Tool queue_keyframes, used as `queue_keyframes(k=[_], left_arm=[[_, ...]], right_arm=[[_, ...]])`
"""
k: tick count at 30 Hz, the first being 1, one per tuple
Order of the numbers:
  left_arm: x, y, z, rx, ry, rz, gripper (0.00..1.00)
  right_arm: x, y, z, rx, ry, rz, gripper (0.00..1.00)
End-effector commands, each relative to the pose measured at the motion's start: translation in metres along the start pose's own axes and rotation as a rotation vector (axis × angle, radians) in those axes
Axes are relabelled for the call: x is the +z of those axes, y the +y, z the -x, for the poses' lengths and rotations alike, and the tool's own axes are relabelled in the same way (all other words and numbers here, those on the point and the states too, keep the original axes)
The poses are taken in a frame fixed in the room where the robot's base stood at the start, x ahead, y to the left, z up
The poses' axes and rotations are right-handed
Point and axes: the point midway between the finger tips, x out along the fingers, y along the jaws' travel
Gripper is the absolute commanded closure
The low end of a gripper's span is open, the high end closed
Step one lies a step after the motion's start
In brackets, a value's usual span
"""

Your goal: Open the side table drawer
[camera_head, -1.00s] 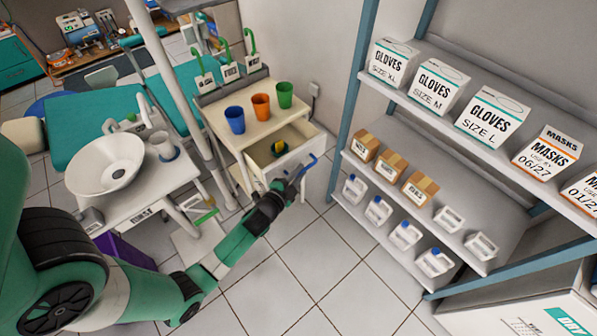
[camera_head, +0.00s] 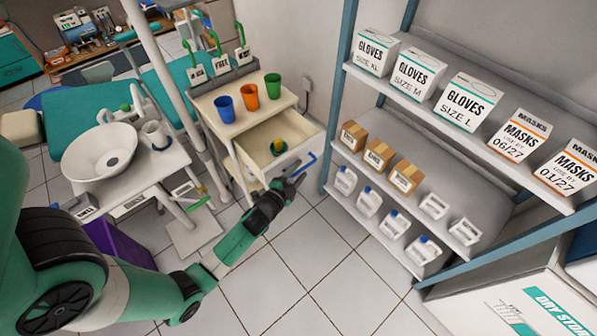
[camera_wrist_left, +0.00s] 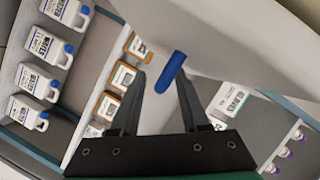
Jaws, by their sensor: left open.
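The side table (camera_head: 207,99) is a small cream cart at the centre of the head view. The blue drawer handle (camera_head: 305,163) is on the drawer front. My left gripper (camera_head: 294,180) is at the handle, in front of the drawer. In the left wrist view, the open fingers (camera_wrist_left: 160,82) stand on either side of the blue handle (camera_wrist_left: 171,71); contact cannot be told. My right gripper is not in view.
Blue, orange and green cups (camera_head: 249,97) stand on the table top. A shelf (camera_head: 400,190) with glove boxes, cartons and bottles stands to the right. A white basin (camera_head: 99,153) is at the left. Tiled floor (camera_head: 330,255) is clear in front of the drawer.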

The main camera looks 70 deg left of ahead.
Motion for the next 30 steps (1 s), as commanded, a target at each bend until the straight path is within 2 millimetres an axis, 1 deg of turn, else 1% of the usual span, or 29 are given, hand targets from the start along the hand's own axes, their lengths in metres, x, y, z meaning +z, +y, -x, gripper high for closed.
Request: queue_keyframes(k=[7, 10, 14, 18, 21, 25, 27, 30], left_arm=[[0.000, 0.000, 0.001, 0.000, 0.000, -0.001, 0.55], [0.000, 0.000, 0.010, 0.001, 0.000, -0.001, 0.55], [-0.001, -0.001, 0.035, 0.002, 0.001, -0.002, 0.55], [0.001, 0.001, 0.070, 0.003, 0.000, -0.002, 0.55], [0.000, 0.001, 0.091, 0.002, 0.001, -0.002, 0.55], [0.001, 0.001, 0.109, 0.001, 0.001, -0.001, 0.55], [0.000, 0.001, 0.114, 0.000, 0.001, -0.002, 0.55], [0.000, 0.000, 0.117, 0.000, 0.001, -0.001, 0.55]], right_arm=[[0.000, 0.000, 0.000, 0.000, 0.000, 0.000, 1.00], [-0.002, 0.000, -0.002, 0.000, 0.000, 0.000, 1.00], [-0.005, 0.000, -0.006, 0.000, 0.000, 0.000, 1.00], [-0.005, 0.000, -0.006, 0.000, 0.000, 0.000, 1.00], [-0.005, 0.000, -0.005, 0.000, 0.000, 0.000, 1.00], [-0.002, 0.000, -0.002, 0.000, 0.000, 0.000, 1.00], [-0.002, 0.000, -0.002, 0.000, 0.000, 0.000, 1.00], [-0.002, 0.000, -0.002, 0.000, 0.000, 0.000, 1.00]])
